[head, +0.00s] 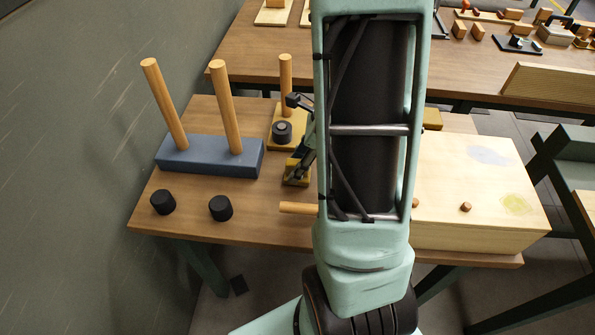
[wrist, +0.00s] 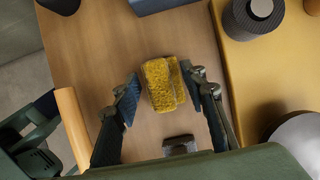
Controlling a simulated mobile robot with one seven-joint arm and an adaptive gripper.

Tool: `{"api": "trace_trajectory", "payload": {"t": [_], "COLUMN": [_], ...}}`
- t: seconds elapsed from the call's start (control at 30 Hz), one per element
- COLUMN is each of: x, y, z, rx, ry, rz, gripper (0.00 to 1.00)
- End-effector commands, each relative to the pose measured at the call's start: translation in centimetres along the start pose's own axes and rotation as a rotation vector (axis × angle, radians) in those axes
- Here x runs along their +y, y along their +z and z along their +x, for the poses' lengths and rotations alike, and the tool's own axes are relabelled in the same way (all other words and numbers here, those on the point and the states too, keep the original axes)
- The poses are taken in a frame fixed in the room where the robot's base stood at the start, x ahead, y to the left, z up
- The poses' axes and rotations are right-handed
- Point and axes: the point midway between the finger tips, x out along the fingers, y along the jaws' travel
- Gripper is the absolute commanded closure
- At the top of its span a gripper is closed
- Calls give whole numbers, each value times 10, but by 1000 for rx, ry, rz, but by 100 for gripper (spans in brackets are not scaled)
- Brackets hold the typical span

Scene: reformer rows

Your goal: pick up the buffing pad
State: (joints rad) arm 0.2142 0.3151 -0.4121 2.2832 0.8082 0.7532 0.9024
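The buffing pad looks to be the fuzzy yellow block (wrist: 159,86) in the middle of the wrist view, lying on the wooden table. My gripper (wrist: 160,90) is open, with one finger on each side of the block. A narrow gap shows at the left finger; the right finger is very close to the block, and I cannot tell whether it touches. In the head view my gripper (head: 303,140) is partly hidden behind my arm, and a yellow piece (head: 291,164) shows beside it.
A yellow board (wrist: 285,70) with a black knob (wrist: 252,16) lies close on the right in the wrist view. A wooden rod (wrist: 72,125) is at the left. In the head view a blue block with two pegs (head: 208,155), two black cylinders (head: 221,208) and a pale wooden box (head: 470,190) share the table.

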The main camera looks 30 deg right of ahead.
Motion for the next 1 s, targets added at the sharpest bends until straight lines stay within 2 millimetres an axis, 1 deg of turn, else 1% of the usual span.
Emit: {"api": "trace_trajectory", "payload": {"t": [0.03,0.3,0.37,0.77,1.0], "x": [0,0,0,0,-2], "y": [0,0,0,1,3], "z": [0,0,0,-2,-13], "rx": [0,0,0,0,0], "ry": [0,0,0,-1,0], "rz": [0,0,0,0,0], "gripper": [65,95,100,100,100]}}
